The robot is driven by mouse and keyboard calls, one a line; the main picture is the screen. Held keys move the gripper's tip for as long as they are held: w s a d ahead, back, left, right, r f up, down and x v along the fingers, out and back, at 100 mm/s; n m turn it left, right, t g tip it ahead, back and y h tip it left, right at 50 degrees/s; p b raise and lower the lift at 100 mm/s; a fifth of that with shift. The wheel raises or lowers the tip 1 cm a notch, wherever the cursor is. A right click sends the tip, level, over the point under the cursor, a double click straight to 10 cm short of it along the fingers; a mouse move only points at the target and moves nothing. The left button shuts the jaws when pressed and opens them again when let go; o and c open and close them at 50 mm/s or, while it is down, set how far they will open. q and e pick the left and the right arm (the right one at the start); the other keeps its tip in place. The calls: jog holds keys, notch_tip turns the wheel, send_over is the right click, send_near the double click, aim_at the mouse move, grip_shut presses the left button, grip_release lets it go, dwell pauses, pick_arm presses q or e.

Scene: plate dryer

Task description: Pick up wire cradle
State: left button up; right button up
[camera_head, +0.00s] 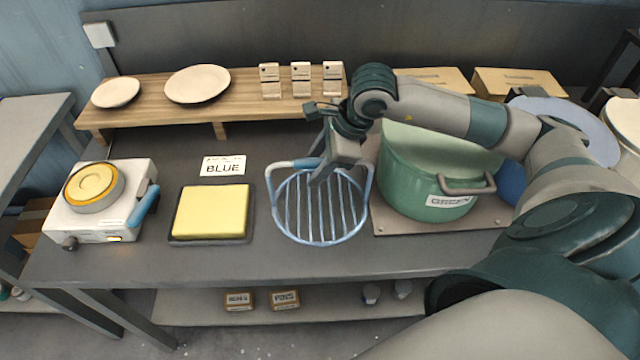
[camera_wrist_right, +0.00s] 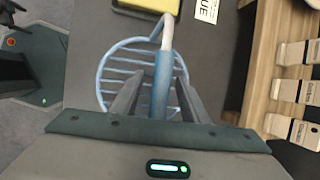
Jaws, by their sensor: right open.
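The wire cradle (camera_head: 320,243) is a round, pale blue wire rack with parallel bars and a raised handle with a blue grip (camera_head: 292,163). It sits on the dark table, left of the green pot (camera_head: 420,185). My right gripper (camera_head: 318,177) is over the cradle's far part, by the handle. In the right wrist view, my open right gripper (camera_wrist_right: 158,80) has one finger on each side of the handle's blue grip (camera_wrist_right: 161,90). I cannot tell if the fingers touch it. My left gripper is not in view.
A yellow pad in a dark tray (camera_head: 211,212) lies left of the cradle, with a BLUE label (camera_head: 223,166) behind it. A white burner (camera_head: 100,207) stands further left. A wooden shelf (camera_head: 240,95) with plates runs behind. The table's front strip is clear.

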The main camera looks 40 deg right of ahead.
grip_shut()
jog(key=shift+r, duration=0.1)
dwell(0.4)
jog(key=shift+r+p, duration=0.3)
jog(key=shift+p, duration=0.4)
jog(key=shift+w+r, duration=0.1)
notch_tip(320, 180, up, 8)
jog(key=b, duration=0.2)
jog(key=shift+r+b, duration=0.2)
jog(key=shift+b, duration=0.2)
jog(key=shift+r, duration=0.6)
